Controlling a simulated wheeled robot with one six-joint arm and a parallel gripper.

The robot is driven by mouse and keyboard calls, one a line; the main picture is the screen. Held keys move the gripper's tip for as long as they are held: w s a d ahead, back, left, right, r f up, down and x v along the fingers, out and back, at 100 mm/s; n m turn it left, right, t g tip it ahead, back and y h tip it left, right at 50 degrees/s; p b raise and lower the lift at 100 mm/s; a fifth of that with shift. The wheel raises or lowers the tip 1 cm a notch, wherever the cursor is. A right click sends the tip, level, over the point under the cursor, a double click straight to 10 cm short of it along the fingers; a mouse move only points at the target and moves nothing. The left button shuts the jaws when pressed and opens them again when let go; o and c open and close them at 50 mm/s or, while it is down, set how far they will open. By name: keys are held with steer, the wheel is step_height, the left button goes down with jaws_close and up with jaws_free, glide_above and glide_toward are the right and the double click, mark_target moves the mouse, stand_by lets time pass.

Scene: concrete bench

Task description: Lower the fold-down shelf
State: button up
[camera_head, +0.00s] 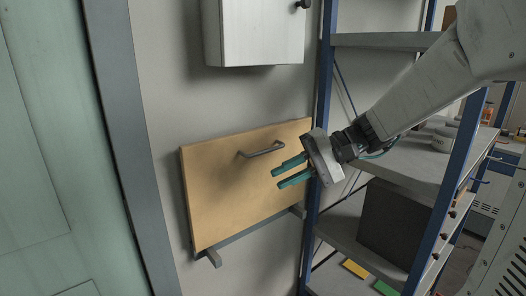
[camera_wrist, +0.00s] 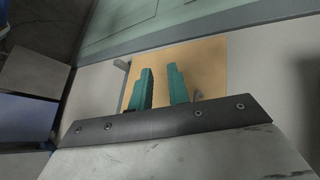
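The fold-down shelf is a light wooden panel (camera_head: 225,190) standing upright against the wall. A grey bar handle (camera_head: 262,150) is on its face near the top edge. A grey bracket rail (camera_head: 255,228) runs along its bottom, with a short arm jutting out at the left. My gripper (camera_head: 279,179) has teal fingers, parted with nothing between them, in front of the panel's right half, below and right of the handle. In the wrist view the fingers (camera_wrist: 160,88) point at the panel (camera_wrist: 208,62).
A blue-framed rack (camera_head: 385,170) stands close on the right, under my arm, with a dark box (camera_head: 395,222) on a lower level. A white wall cabinet (camera_head: 255,32) hangs above the panel. A green door (camera_head: 40,150) is at left. The space left of my gripper is clear.

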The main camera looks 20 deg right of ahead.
mark_target(267, 151)
steer(key=w+d+r+m+t+y, duration=0.1)
steer(key=w+d+m+t+y, duration=0.1)
steer(key=w+d+t, duration=0.4)
steer(key=shift+g, duration=0.6)
steer(key=w+a, duration=0.2)
steer(key=a, duration=0.1)
steer(key=w+a, duration=0.3)
steer(key=shift+w+f, duration=0.2)
steer(key=shift+w, duration=0.1)
jaws_close()
